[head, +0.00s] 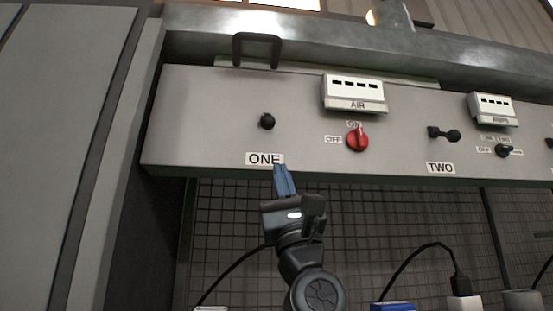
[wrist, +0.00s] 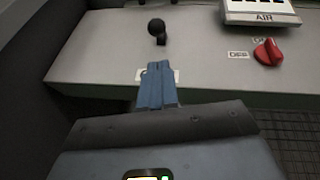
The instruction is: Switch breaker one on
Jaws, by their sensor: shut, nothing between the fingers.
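Breaker one is a small black ball-ended lever (head: 267,121) on the grey panel, above the label ONE (head: 264,159). It also shows in the wrist view (wrist: 157,30), ahead of my fingers. My gripper (head: 281,170), with blue fingers, is shut and empty, just below the label in the head view. In the wrist view the fingertips (wrist: 157,68) cover most of the label and are apart from the lever.
A red knob (head: 357,140) marked OFF and ON sits right of the lever, below the AIR meter (head: 354,93). Lever two (head: 445,133) is farther right. A dark handle (head: 256,48) stands above the panel. Cables and a mesh lie below.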

